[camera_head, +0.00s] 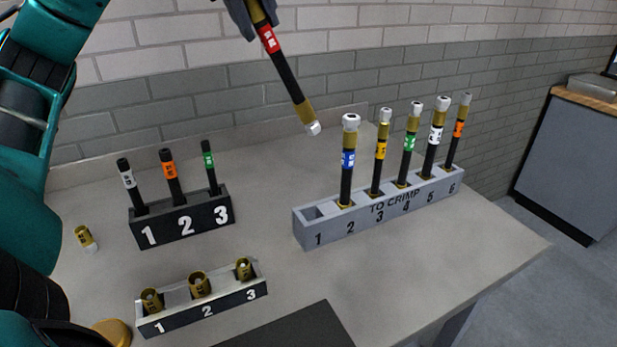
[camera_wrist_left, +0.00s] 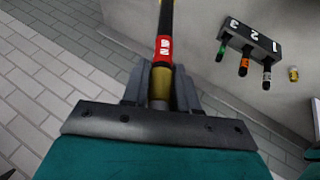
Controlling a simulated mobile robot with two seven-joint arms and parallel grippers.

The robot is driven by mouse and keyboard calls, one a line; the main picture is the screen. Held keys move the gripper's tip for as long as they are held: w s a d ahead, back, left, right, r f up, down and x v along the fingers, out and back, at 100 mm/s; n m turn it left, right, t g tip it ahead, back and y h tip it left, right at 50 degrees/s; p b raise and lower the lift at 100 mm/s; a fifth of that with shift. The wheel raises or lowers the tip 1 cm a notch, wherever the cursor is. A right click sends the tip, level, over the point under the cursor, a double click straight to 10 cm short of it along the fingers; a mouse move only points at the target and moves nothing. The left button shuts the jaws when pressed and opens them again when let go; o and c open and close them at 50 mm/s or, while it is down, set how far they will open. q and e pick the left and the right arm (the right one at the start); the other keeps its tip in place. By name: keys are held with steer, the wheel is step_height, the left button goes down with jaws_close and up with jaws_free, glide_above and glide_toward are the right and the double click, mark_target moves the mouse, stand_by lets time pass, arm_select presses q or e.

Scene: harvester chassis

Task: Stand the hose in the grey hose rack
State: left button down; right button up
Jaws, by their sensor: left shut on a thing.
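My left gripper (camera_head: 243,14) is shut on the brass upper end of a black hose with a red label (camera_head: 284,70). The hose hangs tilted in the air, its white-tipped lower end down and to the right, above the table and left of the rack. In the left wrist view the hose (camera_wrist_left: 165,48) runs up from between the fingers (camera_wrist_left: 160,88). The grey hose rack (camera_head: 375,213), marked TO CRIMP, has an empty slot 1. Slots 2 to 6 hold upright hoses with blue, yellow, green, white and orange labels. My right gripper is not seen.
A dark numbered block (camera_head: 183,222) holds three shorter hoses; it also shows in the left wrist view (camera_wrist_left: 253,38). A lower numbered tray (camera_head: 203,304) holds three brass fittings. A loose brass fitting (camera_head: 85,238) lies at left. The table between blocks and rack is clear.

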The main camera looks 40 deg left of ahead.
arm_select(q)
step_height(320, 180, down, 20)
steer(key=b, duration=0.2)
steer(key=shift+r, duration=0.2)
stand_by(0.5)
steer(key=c, duration=0.9)
jaws_free()
steer(key=shift+o, duration=0.2)
